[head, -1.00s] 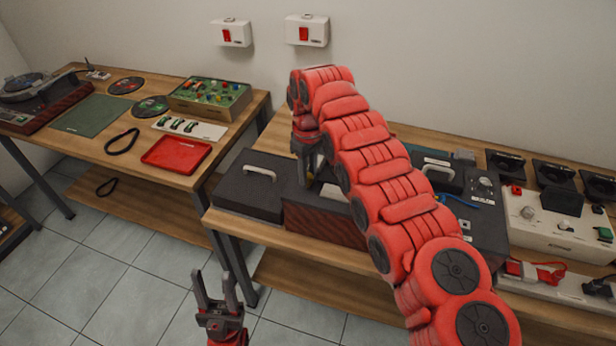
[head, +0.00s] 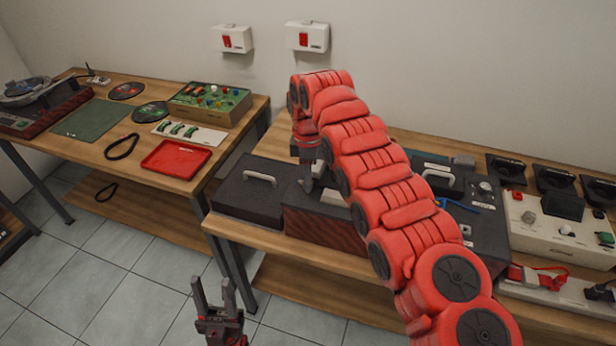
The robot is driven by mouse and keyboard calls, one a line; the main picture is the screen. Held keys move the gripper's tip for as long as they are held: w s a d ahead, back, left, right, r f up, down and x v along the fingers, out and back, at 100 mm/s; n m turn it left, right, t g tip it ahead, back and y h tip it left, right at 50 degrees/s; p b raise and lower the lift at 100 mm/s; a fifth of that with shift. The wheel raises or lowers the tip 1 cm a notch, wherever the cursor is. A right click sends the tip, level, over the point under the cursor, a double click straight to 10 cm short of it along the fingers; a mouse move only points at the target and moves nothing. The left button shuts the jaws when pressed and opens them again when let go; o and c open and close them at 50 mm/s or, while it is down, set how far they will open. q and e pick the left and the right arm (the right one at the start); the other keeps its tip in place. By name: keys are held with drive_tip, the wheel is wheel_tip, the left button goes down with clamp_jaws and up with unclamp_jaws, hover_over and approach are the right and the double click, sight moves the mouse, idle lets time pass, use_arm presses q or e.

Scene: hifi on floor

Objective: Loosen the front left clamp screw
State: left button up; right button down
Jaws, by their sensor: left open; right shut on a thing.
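My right gripper (head: 309,184) points down over a dark unit with a reddish-brown wooden front (head: 318,227) on the right bench. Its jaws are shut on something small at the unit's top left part. It appears to be the front left clamp screw, but the fingers hide it and I cannot make out its shape. My red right arm covers much of the unit's middle. My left gripper (head: 214,296) is open and empty, fingers up, in front of the benches above the tiled floor.
A black case with a pale handle (head: 259,178) stands just left of the unit. A black box with a knob (head: 485,187) and a white control box (head: 560,230) stand to the right. The left bench holds a red tray (head: 175,158) and a green mat (head: 95,119).

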idle(0.3)
drive_tip(key=c, duration=0.6)
unclamp_jaws()
drive_tip(key=shift+r, duration=0.1)
drive_tip(key=shift+w+r, duration=0.1)
drive_tip(key=shift+r, duration=0.3)
wheel_tip(320, 180, up, 5)
drive_tip(key=shift+a+r+p, duration=0.1)
drive_tip(key=shift+a+p, duration=0.05)
drive_tip(key=shift+p, duration=0.5)
wheel_tip(320, 180, up, 11)
drive_tip(key=p, duration=1.1)
